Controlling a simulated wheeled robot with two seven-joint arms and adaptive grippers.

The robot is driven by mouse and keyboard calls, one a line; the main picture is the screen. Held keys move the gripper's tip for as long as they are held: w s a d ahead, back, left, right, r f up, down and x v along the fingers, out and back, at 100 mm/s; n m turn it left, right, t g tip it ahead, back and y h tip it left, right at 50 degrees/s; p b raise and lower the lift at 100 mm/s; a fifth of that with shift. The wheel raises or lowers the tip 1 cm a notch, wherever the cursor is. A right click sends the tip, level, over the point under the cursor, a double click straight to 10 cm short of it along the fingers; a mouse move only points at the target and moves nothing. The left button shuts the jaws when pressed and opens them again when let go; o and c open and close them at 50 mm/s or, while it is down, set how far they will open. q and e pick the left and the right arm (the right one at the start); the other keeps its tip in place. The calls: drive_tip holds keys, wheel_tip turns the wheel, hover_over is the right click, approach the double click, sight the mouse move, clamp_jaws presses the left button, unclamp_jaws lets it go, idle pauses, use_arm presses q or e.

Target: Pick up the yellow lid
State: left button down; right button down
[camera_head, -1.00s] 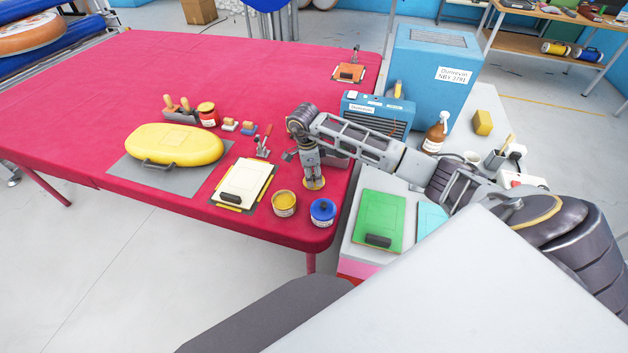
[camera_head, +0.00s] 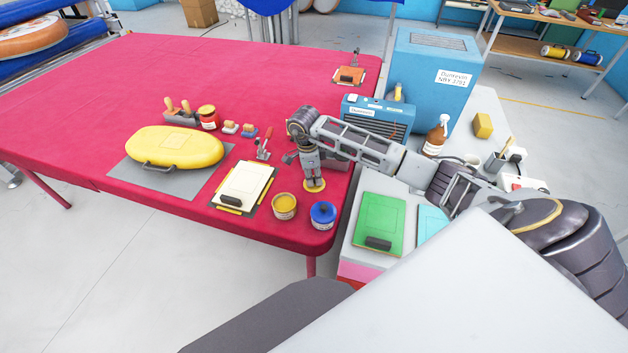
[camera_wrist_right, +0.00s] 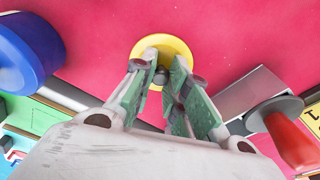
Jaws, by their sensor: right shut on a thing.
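The yellow lid (camera_head: 314,187) is a small round disc with a dark knob, at the right front part of the red table. My right gripper (camera_head: 313,178) points down over it and is shut on its knob. In the right wrist view the lid (camera_wrist_right: 163,43) shows beyond my fingertips (camera_wrist_right: 161,76), with the knob between them. I cannot tell whether the lid touches the table. An open can with yellow contents (camera_head: 285,206) stands left of it, without a lid. My left gripper is not in view.
A blue-lidded can (camera_head: 323,213) stands close in front of the lid. A cream board (camera_head: 243,186), a yellow inflatable (camera_head: 175,146) and a red-handled tool (camera_head: 264,146) lie to the left. A blue machine (camera_head: 380,117) stands behind my arm. The table's far left is clear.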

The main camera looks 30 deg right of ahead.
sight(314, 179)
drive_tip(key=shift+r, duration=0.1)
wheel_tip(314, 179, up, 8)
drive_tip(key=shift+f+b, duration=0.1)
drive_tip(key=shift+b, duration=0.3)
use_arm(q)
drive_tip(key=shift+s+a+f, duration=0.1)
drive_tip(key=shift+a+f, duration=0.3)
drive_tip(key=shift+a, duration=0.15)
use_arm(e)
wheel_tip(314, 179, up, 2)
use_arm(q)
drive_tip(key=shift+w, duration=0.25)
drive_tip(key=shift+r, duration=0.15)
